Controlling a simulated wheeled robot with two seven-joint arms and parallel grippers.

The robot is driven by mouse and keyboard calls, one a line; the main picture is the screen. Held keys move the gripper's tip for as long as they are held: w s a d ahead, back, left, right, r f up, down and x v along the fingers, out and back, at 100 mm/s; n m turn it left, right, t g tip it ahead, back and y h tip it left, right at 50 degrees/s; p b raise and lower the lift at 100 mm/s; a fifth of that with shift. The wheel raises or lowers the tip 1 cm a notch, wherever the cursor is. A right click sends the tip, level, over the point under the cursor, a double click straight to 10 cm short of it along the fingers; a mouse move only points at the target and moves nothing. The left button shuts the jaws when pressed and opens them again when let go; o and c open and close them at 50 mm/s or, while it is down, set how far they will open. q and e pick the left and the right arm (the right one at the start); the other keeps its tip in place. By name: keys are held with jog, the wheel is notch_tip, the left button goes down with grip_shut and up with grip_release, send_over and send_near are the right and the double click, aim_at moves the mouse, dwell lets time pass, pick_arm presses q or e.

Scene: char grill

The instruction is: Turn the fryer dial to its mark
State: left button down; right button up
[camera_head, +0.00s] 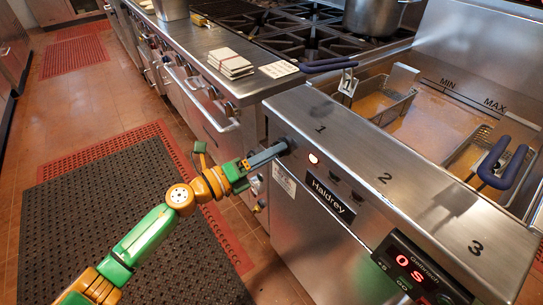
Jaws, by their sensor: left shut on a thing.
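The fryer (400,200) is a steel unit with a sloped front edge marked 1, 2 and 3 and a "Haidrey" name plate. Its dark dial (292,142) is on the front panel near the left end, below the 1. My left gripper (281,149) reaches it from the left and is shut on it. The fingers hide most of the dial, so its pointer and its mark cannot be made out. My right gripper is not in view.
A lit indicator (313,158) is right of the dial, and a red digital display (410,262) is further right. Fry baskets (386,106) sit in the oil wells behind. A stove with a pot (373,17) is beyond. Black mats (110,220) cover the floor at left.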

pick_arm(q)
jog(key=shift+f+m+b, duration=0.15)
jog(key=shift+m+b, duration=1.7)
jog(key=shift+m, duration=3.05)
jog(key=shift+c, duration=1.7)
grip_release()
jog(key=shift+w, duration=0.1)
jog(key=shift+a, duration=0.1)
